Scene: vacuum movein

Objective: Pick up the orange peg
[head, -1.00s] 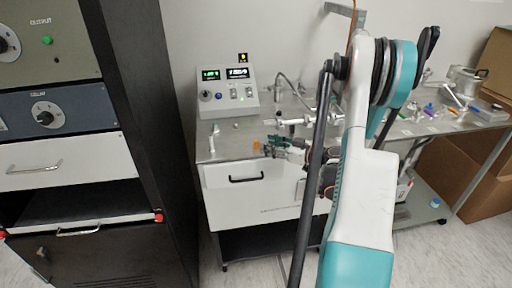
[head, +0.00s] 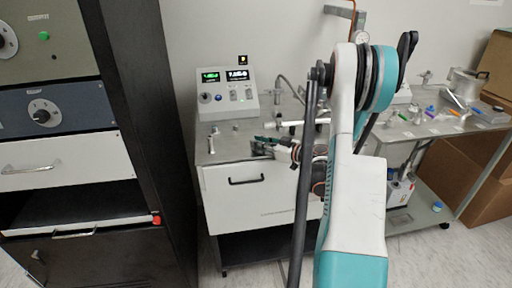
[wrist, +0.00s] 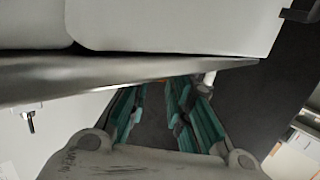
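The orange peg is not clearly visible now. In the head view the spot near the left front of the steel tabletop (head: 226,151) where it stood earlier is covered by my gripper (head: 262,148). A faint orange sliver shows by the fingertips in the wrist view, too small to make out as the peg. The gripper also shows in the wrist view (wrist: 160,92), with its two teal fingers apart and a dark gap between them. I cannot tell whether the peg is between the fingers.
A control box (head: 226,94) with green and white displays stands at the back of the table. A white drawer (head: 247,195) with a black handle is under the tabletop. A dark cabinet (head: 150,120) stands close on the left. Glassware and small parts lie on the right.

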